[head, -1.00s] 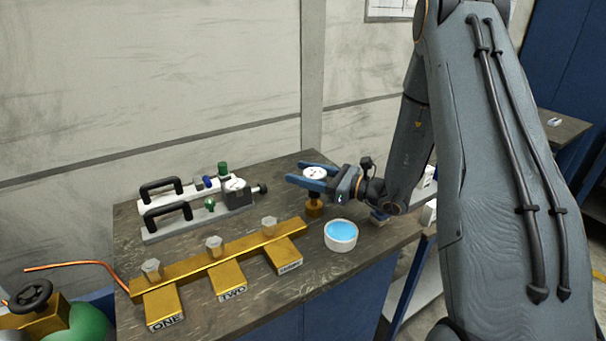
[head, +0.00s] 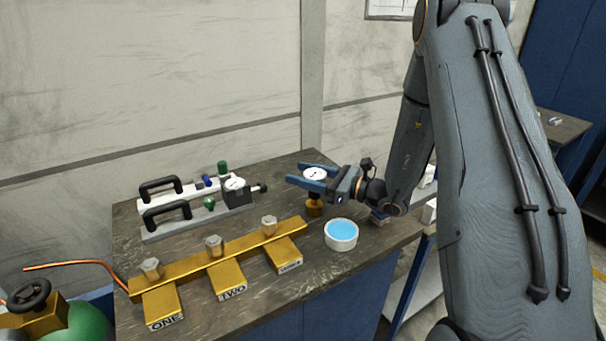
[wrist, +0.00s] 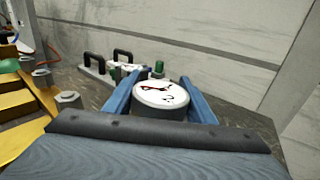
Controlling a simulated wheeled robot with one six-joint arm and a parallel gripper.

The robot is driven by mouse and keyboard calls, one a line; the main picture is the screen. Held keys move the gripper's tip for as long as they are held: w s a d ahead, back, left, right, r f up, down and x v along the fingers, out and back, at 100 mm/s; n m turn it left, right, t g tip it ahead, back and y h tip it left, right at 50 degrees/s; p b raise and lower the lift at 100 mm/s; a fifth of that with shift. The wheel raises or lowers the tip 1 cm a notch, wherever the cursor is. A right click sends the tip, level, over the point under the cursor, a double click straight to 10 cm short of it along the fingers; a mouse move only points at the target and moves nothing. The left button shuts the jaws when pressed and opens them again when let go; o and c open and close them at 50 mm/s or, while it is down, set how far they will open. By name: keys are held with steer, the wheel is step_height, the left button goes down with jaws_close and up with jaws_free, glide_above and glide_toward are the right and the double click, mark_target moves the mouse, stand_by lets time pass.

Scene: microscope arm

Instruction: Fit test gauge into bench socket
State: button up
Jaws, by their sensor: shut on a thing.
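The test gauge (head: 315,174) has a round white dial facing up, and it also shows in the wrist view (wrist: 161,94) with a red and a black pointer. My gripper (head: 307,177) is shut on the gauge, with one blue finger on each side of its round body. A short brass piece (head: 314,208) stands upright on the bench directly under the gauge. The gauge's lower part is hidden by the finger, so I cannot tell whether the gauge is seated in it or just above it.
A brass manifold (head: 215,259) with hex plugs and labelled blocks lies along the front of the bench (head: 300,284). A white dish (head: 341,238) with blue contents stands right of it. A grey fixture (head: 186,226) with black handles and another dial (head: 235,184) is behind left.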

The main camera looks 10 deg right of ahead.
steer(key=shift+f+b, duration=0.3)
steer(key=shift+f, duration=0.2)
steer(key=shift+s+a+f+b, duration=0.1)
steer(key=shift+s+f+b, duration=0.1)
steer(key=shift+f+b, duration=0.4)
steer(key=shift+f, duration=0.45)
steer(key=o, duration=1.2)
steer(key=b+v, duration=0.1)
steer(key=v, duration=0.5)
steer(key=shift+d+r+b, duration=0.2)
steer(key=shift+d+b, duration=0.15)
steer(key=shift+s+d+r, duration=0.15)
steer(key=shift+s+d, duration=0.25)
steer(key=shift+d, duration=0.05)
